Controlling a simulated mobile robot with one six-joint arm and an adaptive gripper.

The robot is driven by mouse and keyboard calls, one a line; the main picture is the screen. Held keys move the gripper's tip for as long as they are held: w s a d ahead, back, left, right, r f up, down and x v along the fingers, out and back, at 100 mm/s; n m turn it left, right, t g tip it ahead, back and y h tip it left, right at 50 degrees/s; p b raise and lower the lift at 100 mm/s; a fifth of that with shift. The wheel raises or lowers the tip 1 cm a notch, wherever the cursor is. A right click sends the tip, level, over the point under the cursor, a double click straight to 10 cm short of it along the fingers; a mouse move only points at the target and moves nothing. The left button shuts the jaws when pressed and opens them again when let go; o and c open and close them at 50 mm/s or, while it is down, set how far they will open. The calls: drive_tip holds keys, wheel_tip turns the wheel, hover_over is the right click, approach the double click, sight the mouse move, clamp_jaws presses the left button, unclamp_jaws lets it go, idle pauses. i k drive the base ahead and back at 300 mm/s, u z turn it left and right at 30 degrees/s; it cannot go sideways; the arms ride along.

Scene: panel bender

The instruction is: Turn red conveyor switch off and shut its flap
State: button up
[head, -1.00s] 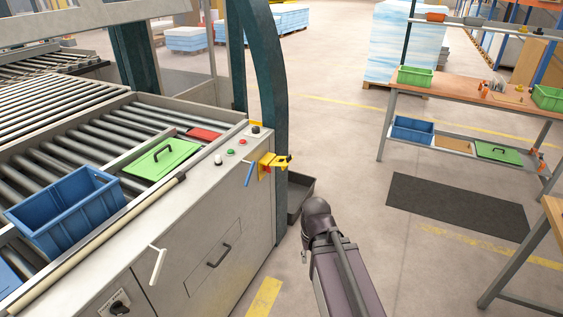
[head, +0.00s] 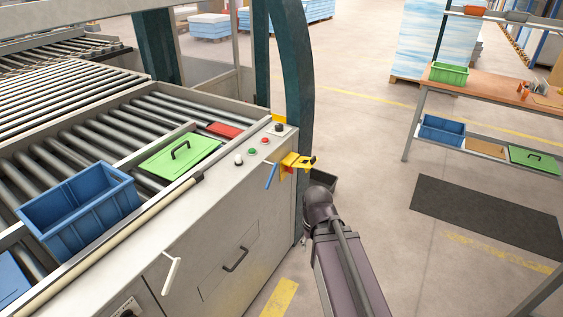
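A yellow fitting (head: 299,162) sticks out from the upper right end of the grey conveyor cabinet (head: 212,235). It has a dark part at its outer tip and a small reddish patch on its inner side. It may be the switch and its flap, but it is too small to tell the switch position or how far the flap stands open. A blue lever (head: 271,176) hangs just left of it. My arm rises from the bottom to a dark joint right of and below the fitting. My gripper is not in view.
White, green, red and black buttons (head: 252,153) line the cabinet top. A blue bin (head: 79,208), a green lid (head: 180,155) and a red item (head: 224,130) lie on the rollers. A teal post (head: 292,80) stands behind the fitting. The floor at right has a dark mat (head: 485,215).

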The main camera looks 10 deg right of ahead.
sight(290, 169)
drive_tip(key=u, duration=0.05)
drive_tip(key=i, duration=0.9)
drive_tip(key=z, duration=0.15)
